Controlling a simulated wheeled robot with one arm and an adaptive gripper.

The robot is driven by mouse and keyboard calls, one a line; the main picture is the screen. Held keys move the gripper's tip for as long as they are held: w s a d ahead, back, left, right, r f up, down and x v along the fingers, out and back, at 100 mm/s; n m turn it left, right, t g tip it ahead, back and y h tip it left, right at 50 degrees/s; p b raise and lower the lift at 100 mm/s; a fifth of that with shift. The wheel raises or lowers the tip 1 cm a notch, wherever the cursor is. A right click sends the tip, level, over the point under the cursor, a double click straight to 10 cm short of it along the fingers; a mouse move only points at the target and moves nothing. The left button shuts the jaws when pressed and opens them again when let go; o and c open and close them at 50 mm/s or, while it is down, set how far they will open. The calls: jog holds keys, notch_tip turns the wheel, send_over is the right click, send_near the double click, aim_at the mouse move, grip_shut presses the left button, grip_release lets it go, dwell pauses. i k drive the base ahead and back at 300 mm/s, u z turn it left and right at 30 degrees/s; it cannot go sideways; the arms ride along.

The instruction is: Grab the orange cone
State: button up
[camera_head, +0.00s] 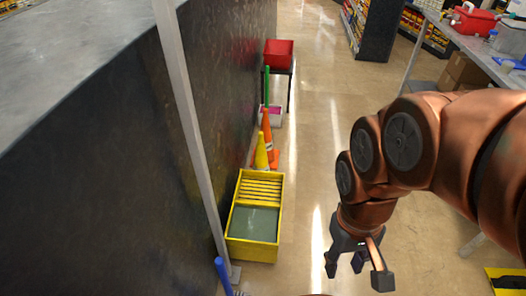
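The orange cone (267,131) stands upright on the floor beside the dark wall, near the middle of the view. A yellow cone (261,152) stands just in front of it and hides part of its lower side. My gripper (358,278) is at the lower middle right, pointing down, with its fingers spread apart and nothing between them. It is nearer to the camera than the orange cone and well to the right of it.
A yellow bin (231,248) with a slatted top stands in front of the cones. A red box (279,52) on a stand and a green object (267,88) are behind them. A pale post (190,125) rises at left. Floor right of the cones is clear.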

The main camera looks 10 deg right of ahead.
aim_at(272, 155)
jog(key=z, duration=1.15)
jog(key=i, duration=3.8)
jog(key=z, duration=4.5)
jog(key=k, duration=0.15)
